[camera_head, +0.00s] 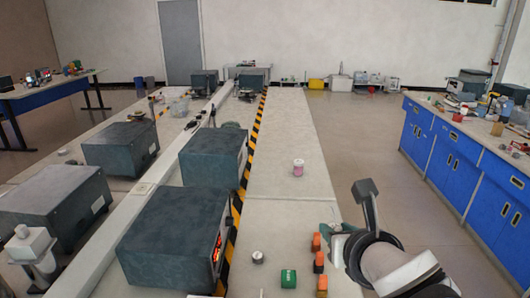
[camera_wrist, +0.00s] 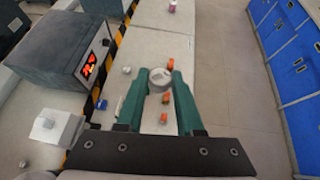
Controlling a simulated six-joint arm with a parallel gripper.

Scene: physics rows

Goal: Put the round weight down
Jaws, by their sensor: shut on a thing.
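In the wrist view the round weight (camera_wrist: 158,78) is a grey, ring-like disc between the tips of my green gripper fingers (camera_wrist: 157,80). My gripper is shut on it and holds it over the right edge of the pale bench, by the orange blocks. In the head view my gripper (camera_head: 334,232) shows at the bench's right edge, partly hidden by my arm; the held weight cannot be made out clearly there. Its height above the bench is hard to tell.
Several orange blocks (camera_head: 319,262) line the bench's right edge. A pink-and-white jar (camera_head: 298,167) stands farther back. The bench (camera_head: 285,130) is mostly clear between; dark instrument boxes (camera_head: 175,235) stand left.

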